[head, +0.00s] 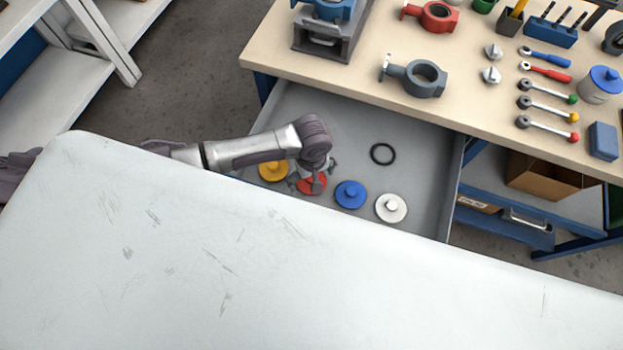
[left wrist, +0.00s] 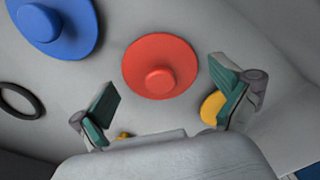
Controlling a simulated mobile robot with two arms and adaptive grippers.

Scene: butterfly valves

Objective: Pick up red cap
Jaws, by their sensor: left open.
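The red cap (head: 313,185) is a round disc with a small knob, lying in the open grey drawer (head: 420,150). In the head view my left gripper (head: 316,180) is over it and partly hides it. In the left wrist view the red cap (left wrist: 160,68) lies beyond the two open, green-padded fingers of my left gripper (left wrist: 168,105), roughly centred between them. Nothing is between the fingertips. A blue cap (head: 350,194) and a white cap (head: 391,208) lie right of the red cap, and a yellow cap (head: 272,170) lies left of it. My right gripper does not show.
A black ring (head: 382,154) lies in the drawer behind the blue cap. The workbench top (head: 480,110) above the drawer holds valve bodies and several tools. A large pale surface (head: 250,260) fills the foreground and hides the drawer's near edge.

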